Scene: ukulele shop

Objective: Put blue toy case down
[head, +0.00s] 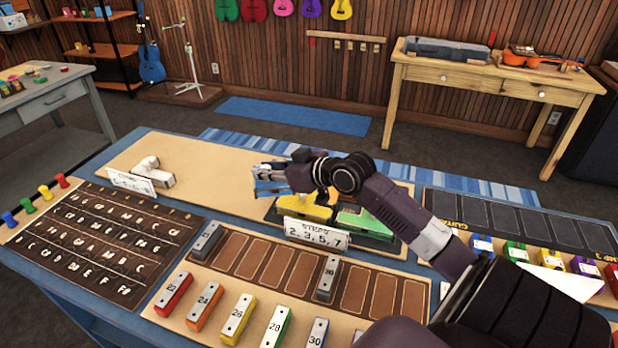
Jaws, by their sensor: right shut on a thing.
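My right arm reaches in from the lower right. My right gripper (270,173) is shut on the blue toy case (267,187), which shows only in part below the fingers. The gripper and case are at the left end of a dark tray (268,214) on the table. A yellow case (304,210) and a green case (363,222) stand in this tray, to the right of the blue one. I cannot tell whether the blue case touches the tray. My left gripper is not in view.
A white sign (316,234) stands in front of the tray. A brown slotted board (215,254) with numbered bars lies nearer. A white object (152,172) stands at the left on the tan board (205,160), which has bare room. A black lettered rack (510,218) is at the right.

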